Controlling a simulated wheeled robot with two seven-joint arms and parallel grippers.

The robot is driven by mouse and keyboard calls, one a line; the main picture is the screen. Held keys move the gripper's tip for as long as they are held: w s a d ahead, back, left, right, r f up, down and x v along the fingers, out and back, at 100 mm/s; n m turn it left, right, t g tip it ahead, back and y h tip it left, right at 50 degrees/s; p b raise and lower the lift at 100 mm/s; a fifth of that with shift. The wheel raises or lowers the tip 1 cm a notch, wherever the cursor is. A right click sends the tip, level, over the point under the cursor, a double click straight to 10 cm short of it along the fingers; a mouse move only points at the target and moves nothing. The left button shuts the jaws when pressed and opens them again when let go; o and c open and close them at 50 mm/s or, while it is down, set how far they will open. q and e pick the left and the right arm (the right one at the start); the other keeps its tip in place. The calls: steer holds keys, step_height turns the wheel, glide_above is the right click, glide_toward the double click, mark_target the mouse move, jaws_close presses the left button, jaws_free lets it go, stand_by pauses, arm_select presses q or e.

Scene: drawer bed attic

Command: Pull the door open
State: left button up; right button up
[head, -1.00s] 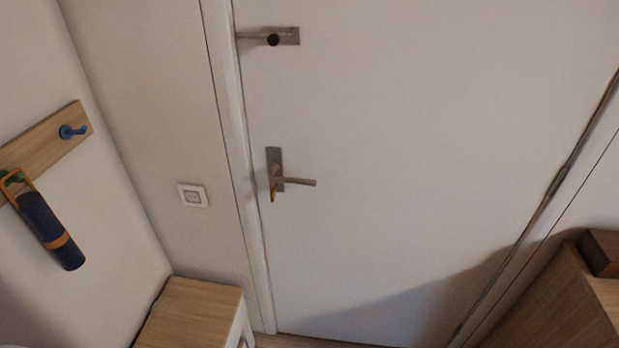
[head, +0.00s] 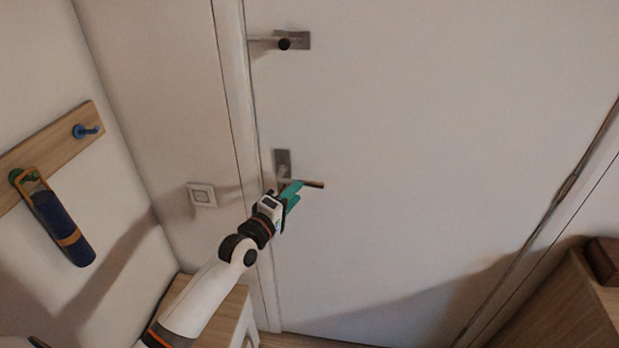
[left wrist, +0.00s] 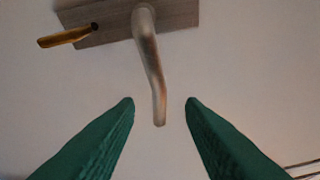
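The white door (head: 430,130) stands closed in its frame in the head view. Its lever handle (head: 314,184) sticks out to the right from a metal plate (head: 282,158). My left gripper (head: 296,188) is at the handle in the head view and partly hides it. In the left wrist view, the green fingers of my left gripper (left wrist: 159,101) are spread apart. The tip of the lever handle (left wrist: 153,70) lies between the fingertips, with a gap on each side. A key (left wrist: 65,38) sits in the plate. My right gripper is not in view.
A latch (head: 290,41) is higher on the door. A light switch (head: 202,195) is on the wall at left. A blue bottle (head: 62,225) hangs from a wooden hook rail (head: 50,148). Wooden furniture (head: 545,300) stands at lower right, near the door's right edge.

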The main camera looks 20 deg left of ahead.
mark_target(310, 179)
arm_select(q)
steer(key=w, duration=0.2)
steer(key=w+d, duration=0.1)
steer(key=w, duration=0.4)
steer(key=shift+w+d, duration=0.15)
steer(key=shift+w, duration=0.15)
steer(key=shift+c, duration=0.6)
jaws_close()
